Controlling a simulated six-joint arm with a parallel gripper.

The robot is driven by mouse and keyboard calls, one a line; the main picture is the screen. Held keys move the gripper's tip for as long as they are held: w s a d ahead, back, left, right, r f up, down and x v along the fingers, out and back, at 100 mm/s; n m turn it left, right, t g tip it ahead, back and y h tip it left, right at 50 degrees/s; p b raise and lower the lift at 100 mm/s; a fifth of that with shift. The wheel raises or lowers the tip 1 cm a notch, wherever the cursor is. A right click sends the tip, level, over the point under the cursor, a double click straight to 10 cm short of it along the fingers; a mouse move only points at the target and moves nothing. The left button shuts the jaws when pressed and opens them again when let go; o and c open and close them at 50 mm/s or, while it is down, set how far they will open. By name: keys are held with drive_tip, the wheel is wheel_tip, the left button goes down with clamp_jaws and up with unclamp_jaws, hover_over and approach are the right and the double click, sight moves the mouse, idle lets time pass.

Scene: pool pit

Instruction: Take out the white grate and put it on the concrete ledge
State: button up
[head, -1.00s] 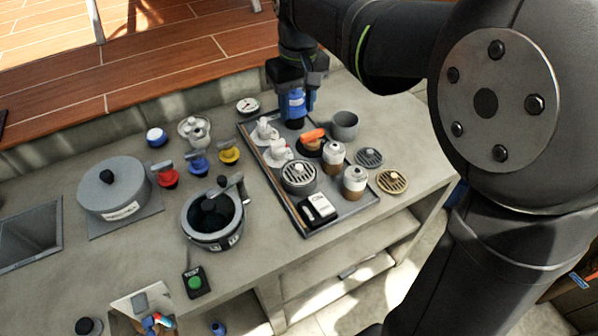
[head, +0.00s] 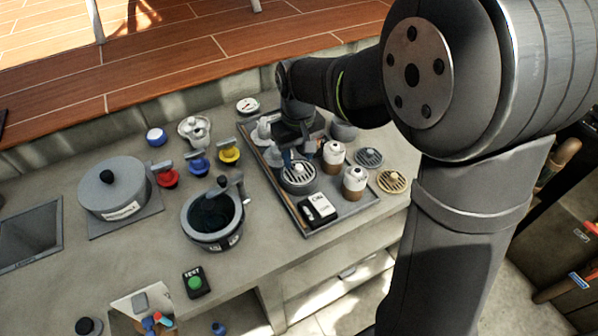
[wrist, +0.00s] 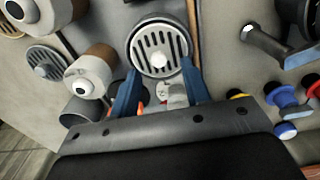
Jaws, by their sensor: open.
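The white grate (head: 298,170) is a round slotted disc with a pale knob, on top of a round grey holder on the dark tray (head: 283,205). In the wrist view the grate (wrist: 150,38) faces the camera, its knob close to my fingertips. My gripper (head: 295,158) is open over it; in the wrist view the two blue fingers of my gripper (wrist: 158,75) straddle its near part. I cannot tell whether they touch it. The pale concrete ledge (head: 150,255) surrounds the tray.
A grey grate (head: 369,157) and a tan grate (head: 392,181) lie right of the tray. Brown-and-white jars (head: 354,181) and a black-and-white box (head: 318,208) stand close to the white grate. A dark open pot (head: 212,215) stands to the left. Bare concrete lies at the front left.

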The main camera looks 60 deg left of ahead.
sight(299, 166)
drive_tip(key=shift+f, duration=1.55)
drive_tip(key=shift+c, duration=0.4)
clamp_jaws()
drive_tip(key=shift+r, duration=0.1)
drive_tip(key=shift+r, duration=0.55)
wheel_tip(299, 166, up, 3)
drive_tip(key=shift+f, duration=0.15)
drive_tip(key=w+d+r, duration=0.7)
drive_tip(key=w+d, duration=0.1)
drive_tip(key=shift+w, duration=0.3)
